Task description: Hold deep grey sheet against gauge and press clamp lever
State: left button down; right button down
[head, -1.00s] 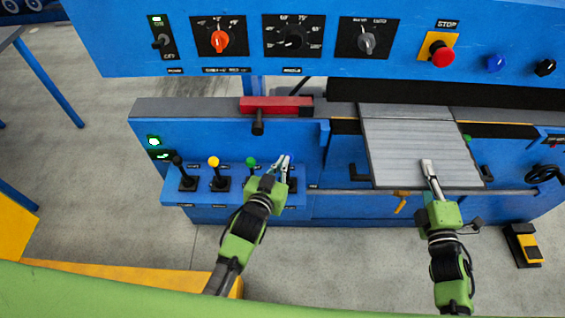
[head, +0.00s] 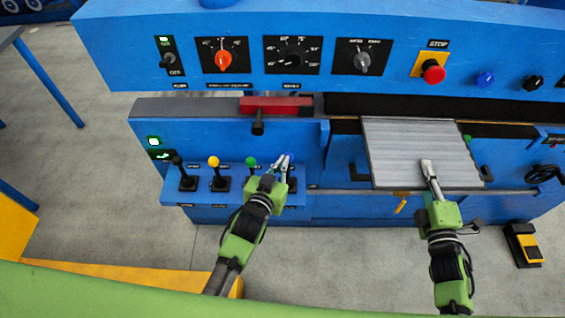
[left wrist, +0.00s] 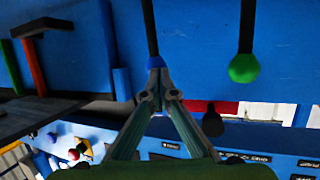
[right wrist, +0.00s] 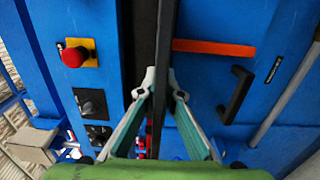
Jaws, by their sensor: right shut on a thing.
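The grey sheet (head: 415,150) lies flat at the front of the blue machine, its back edge under the upper panel. My right gripper (head: 430,168) is shut on its front edge. In the right wrist view the sheet shows edge-on as a dark strip (right wrist: 163,35) between the fingertips (right wrist: 160,80). My left gripper (head: 282,162) is at the rightmost lever in a row; a blue knob (head: 289,156) shows by its tips. In the left wrist view its fingertips (left wrist: 156,66) are together at the end of a black lever rod (left wrist: 151,30). I cannot make out the gauge.
Black, yellow (head: 213,161) and green (head: 251,161) levers stand left of my left gripper. A red block (head: 275,104) sits on the grey ledge. The upper panel carries dials and a red stop button (head: 433,74). A pedal (head: 523,245) is on the floor at right.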

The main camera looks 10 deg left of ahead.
jog(key=shift+w+r, duration=0.1)
jog(key=shift+r, duration=0.3)
pick_arm(q)
jog(key=d+v, duration=0.2)
jog(key=v, duration=0.8)
jog(key=shift+s+d, duration=0.35)
jog(key=shift+d, duration=0.1)
pick_arm(e)
jog(key=c, duration=2.1)
grip_release()
jog(key=shift+c, duration=0.2)
jog(key=shift+f, duration=0.2)
